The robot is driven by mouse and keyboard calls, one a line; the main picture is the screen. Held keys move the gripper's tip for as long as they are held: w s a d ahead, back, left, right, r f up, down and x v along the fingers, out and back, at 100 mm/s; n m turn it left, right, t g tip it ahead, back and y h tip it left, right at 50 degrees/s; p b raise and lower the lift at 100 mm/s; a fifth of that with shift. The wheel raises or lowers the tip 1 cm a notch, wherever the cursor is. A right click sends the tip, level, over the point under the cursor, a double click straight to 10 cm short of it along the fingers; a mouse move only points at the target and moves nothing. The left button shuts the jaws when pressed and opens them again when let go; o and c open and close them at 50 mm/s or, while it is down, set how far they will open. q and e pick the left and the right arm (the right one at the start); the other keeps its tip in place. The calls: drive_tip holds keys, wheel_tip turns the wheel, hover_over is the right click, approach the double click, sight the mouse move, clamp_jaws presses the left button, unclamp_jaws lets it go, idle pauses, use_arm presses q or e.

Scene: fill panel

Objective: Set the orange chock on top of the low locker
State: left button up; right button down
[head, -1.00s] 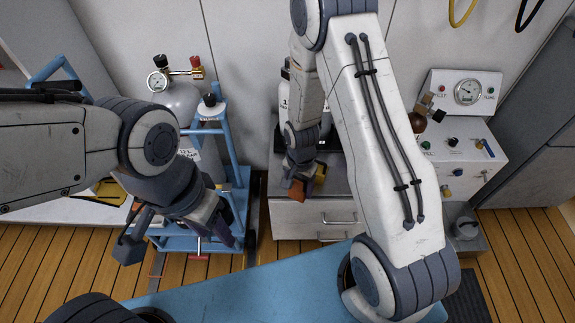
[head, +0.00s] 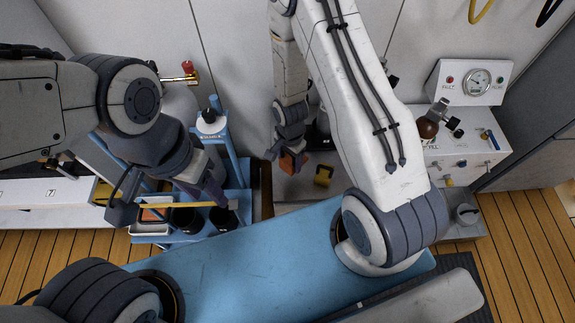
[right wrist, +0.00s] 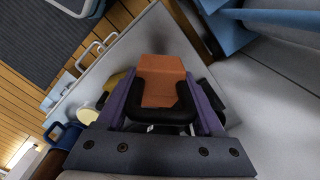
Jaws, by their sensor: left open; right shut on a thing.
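The orange chock (head: 289,163) is between the fingers of my right gripper (head: 286,157) in the head view. The right wrist view shows the chock (right wrist: 160,80) clamped between the purple fingers, over the grey top of the low locker (right wrist: 166,35). I cannot tell whether the chock touches that top. In the head view the locker top (head: 306,187) shows beneath my right gripper; my arm and blue base hide part of it. My left gripper (head: 170,198) is open and empty, in front of the blue cylinder trolley.
A yellow object (head: 323,175) sits on the locker, right of the chock. The blue trolley (head: 235,160) stands left of it.

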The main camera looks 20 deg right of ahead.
drive_tip(key=f, duration=0.2)
drive_tip(key=f+b, duration=0.1)
drive_tip(key=f, duration=0.3)
drive_tip(key=shift+w+b, duration=0.35)
drive_tip(key=shift+f+b, duration=0.35)
drive_tip(key=shift+f, duration=1.6)
drive_tip(key=shift+f, duration=0.15)
unclamp_jaws()
drive_tip(key=shift+s, duration=0.1)
